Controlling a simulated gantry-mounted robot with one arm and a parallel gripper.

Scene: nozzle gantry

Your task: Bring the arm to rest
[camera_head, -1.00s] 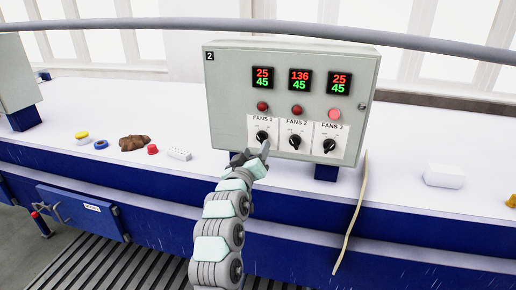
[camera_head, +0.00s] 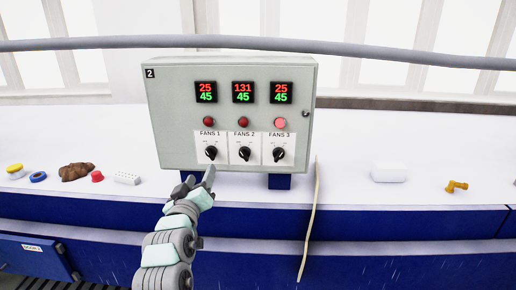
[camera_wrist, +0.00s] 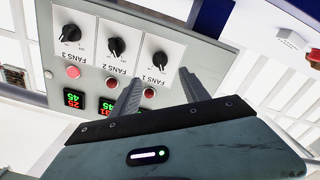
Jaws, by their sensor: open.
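My gripper (camera_head: 200,181) is open and empty, just below the lower left of the grey control box (camera_head: 160,120). In the wrist view its two fingers (camera_wrist: 160,84) stand apart, with the box face behind them. The box carries three black knobs: FANS 1 (camera_head: 211,153), FANS 2 (camera_head: 244,153) and FANS 3 (camera_head: 278,153). The gripper appears clear of the FANS 1 knob. The displays read 25, 131 and 25 in red over 45 in green. The lamp above FANS 3 (camera_head: 280,123) is paler than the other two.
The box stands on blue feet on a white-topped blue bench (camera_head: 350,145). A pale cable (camera_head: 313,215) hangs over the front edge to the right. A white block (camera_head: 389,173) and a yellow fitting (camera_head: 456,186) lie right. Several small items, including a brown lump (camera_head: 76,172), lie left.

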